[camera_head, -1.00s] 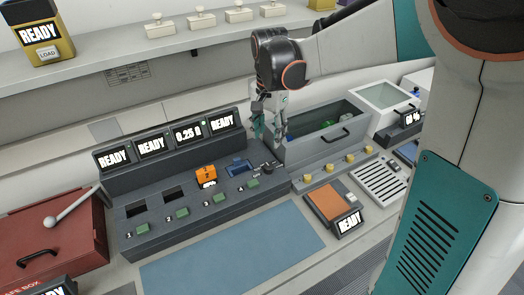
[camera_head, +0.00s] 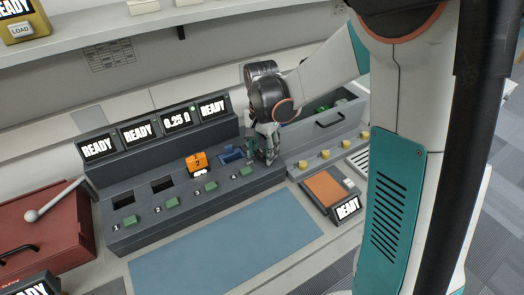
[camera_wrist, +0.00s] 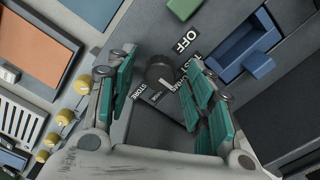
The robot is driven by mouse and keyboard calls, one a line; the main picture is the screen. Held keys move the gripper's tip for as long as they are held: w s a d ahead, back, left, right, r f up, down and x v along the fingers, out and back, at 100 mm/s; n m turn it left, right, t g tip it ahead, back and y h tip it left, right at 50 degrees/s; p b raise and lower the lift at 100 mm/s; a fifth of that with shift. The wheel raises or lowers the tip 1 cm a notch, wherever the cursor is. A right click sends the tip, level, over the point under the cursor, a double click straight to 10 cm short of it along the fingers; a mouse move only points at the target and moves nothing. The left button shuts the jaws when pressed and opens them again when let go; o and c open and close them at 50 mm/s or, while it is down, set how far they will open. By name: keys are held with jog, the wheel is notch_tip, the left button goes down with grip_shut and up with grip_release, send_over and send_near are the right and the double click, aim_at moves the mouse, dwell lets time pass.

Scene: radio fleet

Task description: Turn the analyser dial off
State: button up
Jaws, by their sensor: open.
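The analyser is a dark grey console (camera_head: 240,198) with numbered slots and a row of screens in the head view. Its black round dial (camera_wrist: 160,71) shows in the wrist view, with a white pointer line. The OFF label is up and right of the dial; the pointer faces down and right, away from OFF. Other labels are partly covered by my fingers. My gripper (camera_head: 268,158) is low over the console's right end. In the wrist view my gripper (camera_wrist: 157,82) is open, its teal-padded fingers on either side of the dial. I cannot tell whether they touch it.
A grey bin (camera_head: 310,132) and yellow knobs (camera_head: 326,154) lie right. A blue mat (camera_head: 225,250) is in front; a red box (camera_head: 45,232) is left.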

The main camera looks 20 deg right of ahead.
jog(key=c, duration=1.1)
jog(key=shift+n, duration=0.4)
jog(key=n, duration=0.3)
jog(key=shift+n+p, duration=0.4)
jog(key=n, duration=0.4)
jog(key=shift+n, duration=0.3)
jog(key=n+p, duration=0.1)
jog(key=n, duration=0.7)
jog(key=shift+n, duration=0.3)
